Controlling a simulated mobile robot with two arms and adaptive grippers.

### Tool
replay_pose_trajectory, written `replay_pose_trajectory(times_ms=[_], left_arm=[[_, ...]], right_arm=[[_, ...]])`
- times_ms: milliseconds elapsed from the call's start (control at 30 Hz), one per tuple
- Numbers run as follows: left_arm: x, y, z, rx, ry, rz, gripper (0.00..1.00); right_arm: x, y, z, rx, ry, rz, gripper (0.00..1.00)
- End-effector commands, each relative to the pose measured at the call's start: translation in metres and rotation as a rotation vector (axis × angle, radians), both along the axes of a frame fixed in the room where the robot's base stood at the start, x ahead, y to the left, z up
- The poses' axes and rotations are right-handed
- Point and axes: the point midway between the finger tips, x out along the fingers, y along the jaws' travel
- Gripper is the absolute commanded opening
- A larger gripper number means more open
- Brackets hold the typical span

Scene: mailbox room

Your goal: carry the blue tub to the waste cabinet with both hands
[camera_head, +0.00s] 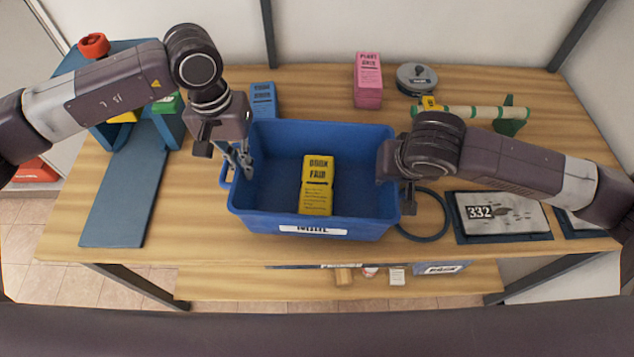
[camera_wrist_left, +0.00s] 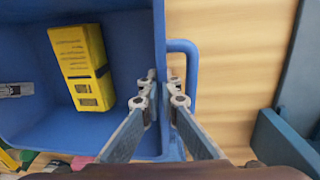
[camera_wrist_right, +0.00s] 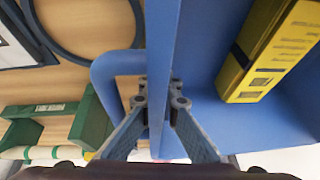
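The blue tub (camera_head: 262,224) is upright at the front middle of the wooden table, with a white label on its front. A yellow "BOOK FAIR" box (camera_head: 317,185) lies inside it. My left gripper (camera_head: 241,160) is shut on the tub's left wall, one finger inside and one between wall and handle (camera_wrist_left: 193,75). My right gripper (camera_wrist_right: 160,105) is shut on the right wall beside that side's handle (camera_wrist_right: 105,75); its fingers are mostly hidden in the head view. I cannot tell whether the tub touches the table. No waste cabinet is in view.
A blue stand with a ramp (camera_head: 125,195) is at left. A blue box (camera_head: 263,100), a pink box (camera_head: 368,80) and a tape measure (camera_head: 416,78) stand behind. A ring (camera_head: 444,225) and a framed "332" plate (camera_head: 500,215) lie right. A lower shelf (camera_head: 240,284) shows below.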

Motion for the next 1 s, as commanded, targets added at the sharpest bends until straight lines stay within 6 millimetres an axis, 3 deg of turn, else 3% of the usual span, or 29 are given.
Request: replay_pose_trajectory(times_ms=[267,733,1000], left_arm=[[0.001,0.0,0.008,-0.001,-0.003,0.0,0.0],[0.001,0.0,0.046,-0.001,-0.002,0.0,0.0],[0.001,0.0,0.052,0.0,-0.002,0.001,0.0]], right_arm=[[0.001,0.0,0.008,0.001,-0.003,0.0,0.0],[0.001,0.0,0.047,0.001,-0.003,0.0,0.0],[0.001,0.0,0.052,0.001,-0.003,0.0,0.0]])
